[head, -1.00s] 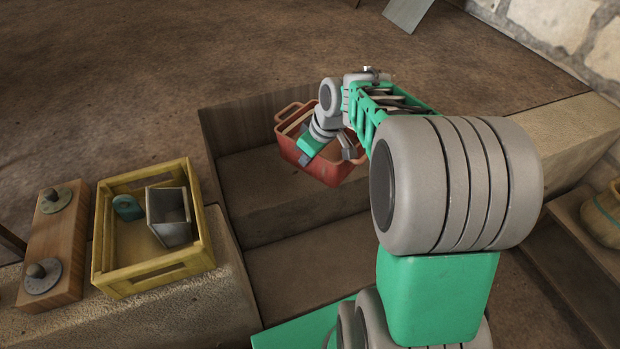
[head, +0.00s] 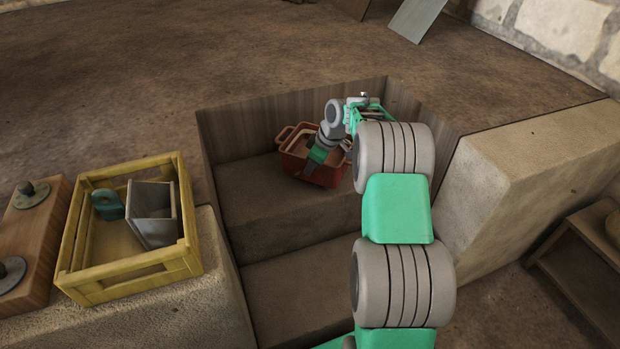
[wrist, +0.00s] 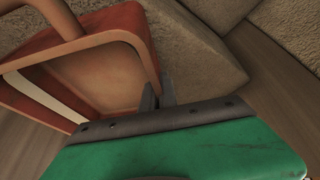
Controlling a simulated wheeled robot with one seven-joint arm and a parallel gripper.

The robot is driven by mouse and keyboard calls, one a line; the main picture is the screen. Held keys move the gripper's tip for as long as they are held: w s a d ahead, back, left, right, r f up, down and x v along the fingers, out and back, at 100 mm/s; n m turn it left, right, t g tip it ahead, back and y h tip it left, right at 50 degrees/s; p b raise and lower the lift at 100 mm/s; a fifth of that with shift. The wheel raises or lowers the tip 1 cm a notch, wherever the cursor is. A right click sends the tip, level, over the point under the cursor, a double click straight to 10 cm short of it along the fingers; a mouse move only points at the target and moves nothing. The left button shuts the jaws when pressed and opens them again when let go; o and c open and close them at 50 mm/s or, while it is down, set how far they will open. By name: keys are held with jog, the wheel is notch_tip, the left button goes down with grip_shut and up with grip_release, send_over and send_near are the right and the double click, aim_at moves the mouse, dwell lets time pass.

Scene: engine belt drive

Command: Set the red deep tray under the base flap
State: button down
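The red deep tray (head: 325,174) is in the sunken stepped recess in the head view, near its back wall, with a handle showing at its left. It fills the upper left of the wrist view (wrist: 140,35), tilted in that picture, with a pale strip inside. My gripper (wrist: 158,96) has its fingers on either side of the tray's wall and looks shut on it. In the head view my gripper (head: 333,156) is at the tray, partly hidden by my arm. I cannot tell whether the tray touches the step below. No base flap can be clearly identified.
A yellow crate (head: 129,285) with a grey bin (head: 152,214) and a teal part (head: 108,204) stands on the left ledge. A wooden board with knobs (head: 36,240) is beside it. A stone block (head: 530,165) borders the recess at right. A grey panel (head: 415,18) leans at the back.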

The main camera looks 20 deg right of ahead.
jog(key=shift+w+f+b, duration=0.15)
jog(key=shift+f+b, duration=0.2)
jog(key=shift+f, duration=0.55)
jog(key=shift+w+f+b, duration=0.15)
jog(key=shift+f+b, duration=0.2)
jog(key=shift+f, duration=0.55)
jog(key=shift+f, duration=0.2)
jog(key=c, duration=1.7)
grip_release()
